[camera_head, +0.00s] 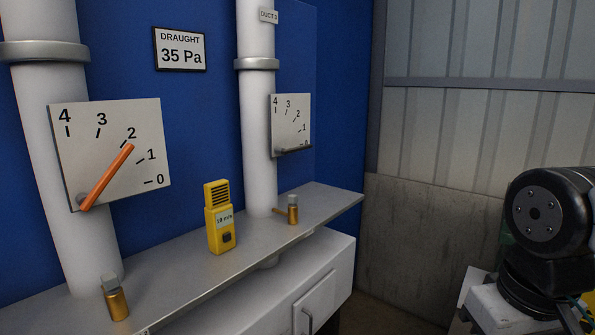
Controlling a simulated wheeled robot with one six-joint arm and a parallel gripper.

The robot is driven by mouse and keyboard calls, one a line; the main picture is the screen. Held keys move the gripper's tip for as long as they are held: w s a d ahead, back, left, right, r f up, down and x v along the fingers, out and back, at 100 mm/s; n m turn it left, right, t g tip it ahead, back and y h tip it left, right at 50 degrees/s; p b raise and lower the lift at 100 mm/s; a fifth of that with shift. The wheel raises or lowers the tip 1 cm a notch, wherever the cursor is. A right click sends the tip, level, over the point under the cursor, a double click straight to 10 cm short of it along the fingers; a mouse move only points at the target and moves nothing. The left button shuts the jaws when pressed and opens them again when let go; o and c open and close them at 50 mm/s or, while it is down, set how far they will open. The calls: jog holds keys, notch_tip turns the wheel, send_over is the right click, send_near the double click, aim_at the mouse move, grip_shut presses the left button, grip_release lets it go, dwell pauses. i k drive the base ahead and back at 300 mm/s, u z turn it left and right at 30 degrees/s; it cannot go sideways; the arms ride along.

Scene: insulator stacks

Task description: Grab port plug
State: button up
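Two small brass cylinders with grey square heads look like port plugs. One brass plug (117,303) is at the lower left, in front of the left white duct at the shelf's front edge. The other brass plug (293,212) is upright near the foot of the right duct, with a short brass stub reaching left toward the duct. Whether either is seated in a port cannot be told. My gripper is out of view; only a black joint of my arm shows at the right edge, well apart from both plugs.
A yellow handheld meter (219,218) stands on the grey shelf (185,262) between the ducts. The left dial plate (148,115) has an orange lever near 2; the right dial plate (287,115) has a grey lever near 0. A white cabinet (275,300) sits below.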

aim_at(293, 198)
jog(key=u, duration=0.4)
jog(key=i, duration=0.9)
jog(key=u, duration=0.45)
